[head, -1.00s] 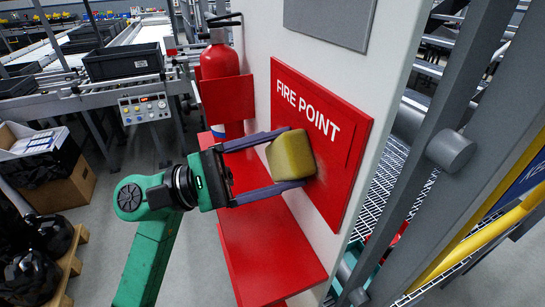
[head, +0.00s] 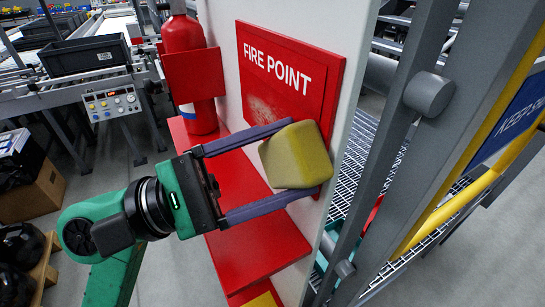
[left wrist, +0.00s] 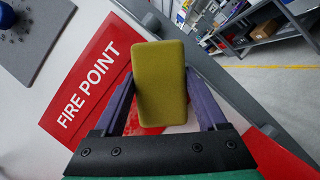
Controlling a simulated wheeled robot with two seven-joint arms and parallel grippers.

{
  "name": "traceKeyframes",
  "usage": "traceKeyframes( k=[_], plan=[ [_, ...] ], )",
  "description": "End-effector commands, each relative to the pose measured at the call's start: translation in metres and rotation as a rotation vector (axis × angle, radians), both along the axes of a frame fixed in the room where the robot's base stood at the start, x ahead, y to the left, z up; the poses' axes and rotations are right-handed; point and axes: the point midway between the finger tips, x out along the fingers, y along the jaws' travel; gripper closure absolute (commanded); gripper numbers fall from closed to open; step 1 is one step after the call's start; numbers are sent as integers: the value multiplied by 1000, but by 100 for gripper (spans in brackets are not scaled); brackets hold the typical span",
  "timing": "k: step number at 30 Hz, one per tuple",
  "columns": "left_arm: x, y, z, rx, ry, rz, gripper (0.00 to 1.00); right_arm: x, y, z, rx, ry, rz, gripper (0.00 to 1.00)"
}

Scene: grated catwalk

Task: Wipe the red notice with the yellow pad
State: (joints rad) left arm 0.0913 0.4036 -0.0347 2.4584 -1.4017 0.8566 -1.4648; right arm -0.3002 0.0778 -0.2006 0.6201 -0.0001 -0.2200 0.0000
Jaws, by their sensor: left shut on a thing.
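The red notice (head: 285,62) with white "FIRE POINT" lettering is on a pale upright panel in the head view. A pale, speckled smudge shows on it below the lettering. My left gripper (head: 293,160) is shut on the yellow pad (head: 296,155), which sits tilted between its purple fingers at the notice's lower right. I cannot tell whether the pad touches the notice. In the left wrist view the pad (left wrist: 160,82) covers part of the notice (left wrist: 92,88). My right gripper is not in view.
A red fire extinguisher (head: 184,35) stands left of the notice, above a red shelf (head: 262,240) that juts out under it. A grey post (head: 410,130) and yellow rail (head: 470,190) stand at the right. A grey plate (left wrist: 38,35) shows in the wrist view.

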Motion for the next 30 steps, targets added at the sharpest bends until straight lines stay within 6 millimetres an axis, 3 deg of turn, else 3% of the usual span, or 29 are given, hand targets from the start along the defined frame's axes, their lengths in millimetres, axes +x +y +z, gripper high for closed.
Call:
traceKeyframes(
  k=[30],
  plan=[
    [67, 42, -1, 0, -2, 3, 70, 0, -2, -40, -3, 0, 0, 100]
  ],
)
